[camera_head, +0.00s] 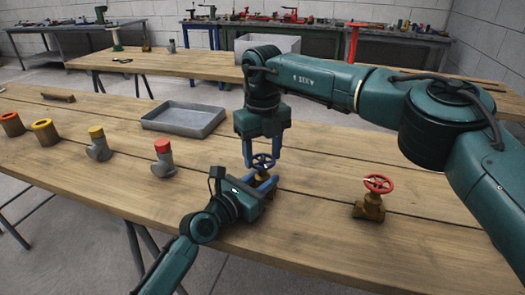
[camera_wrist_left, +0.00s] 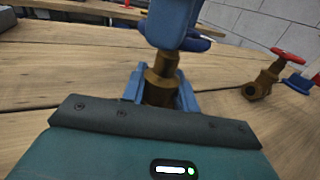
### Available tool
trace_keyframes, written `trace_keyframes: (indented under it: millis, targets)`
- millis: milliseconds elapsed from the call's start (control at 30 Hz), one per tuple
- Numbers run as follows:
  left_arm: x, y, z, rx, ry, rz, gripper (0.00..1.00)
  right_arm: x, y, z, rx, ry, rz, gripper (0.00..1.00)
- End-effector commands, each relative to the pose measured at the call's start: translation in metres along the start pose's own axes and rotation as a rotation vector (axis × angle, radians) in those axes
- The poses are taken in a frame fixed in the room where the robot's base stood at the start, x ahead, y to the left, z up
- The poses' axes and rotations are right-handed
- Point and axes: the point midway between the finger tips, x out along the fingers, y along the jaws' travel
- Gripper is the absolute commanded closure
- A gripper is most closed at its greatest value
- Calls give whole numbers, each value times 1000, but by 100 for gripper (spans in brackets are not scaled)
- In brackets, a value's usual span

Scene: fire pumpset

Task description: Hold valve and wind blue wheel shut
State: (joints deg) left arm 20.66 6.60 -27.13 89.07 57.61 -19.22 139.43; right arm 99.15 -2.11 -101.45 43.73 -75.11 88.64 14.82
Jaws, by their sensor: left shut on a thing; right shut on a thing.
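The brass valve with the blue wheel (camera_head: 263,161) stands on the wooden table near the middle of the head view. My left gripper (camera_head: 262,183) comes in low from the front and is shut on the brass valve body. In the left wrist view the body (camera_wrist_left: 160,82) sits between the left fingers (camera_wrist_left: 161,92). My right gripper (camera_head: 262,158) points down from above and is shut on the blue wheel, one finger at each side. In the left wrist view its blue fingers hide most of the wheel (camera_wrist_left: 197,44).
A brass valve with a red wheel (camera_head: 370,208) stands to the right. A grey tray (camera_head: 184,119) lies behind left. Pipe fittings with red (camera_head: 163,158) and yellow (camera_head: 98,146) tops stand at the left. The table front right is clear.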

Motion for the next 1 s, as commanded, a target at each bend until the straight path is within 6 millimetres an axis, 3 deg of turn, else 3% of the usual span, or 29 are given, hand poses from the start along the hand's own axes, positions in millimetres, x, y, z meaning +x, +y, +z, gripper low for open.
trace_keyframes:
  millis: [467, 1000]
  targets:
    - [0, 0, 0, 0, 1, -1, 100, 0, 0, 0, 94, -2, -1, 70]
    - [0, -1, 0, 0, 1, -1, 100, -1, 0, 1, 565, -4, 0, 70]
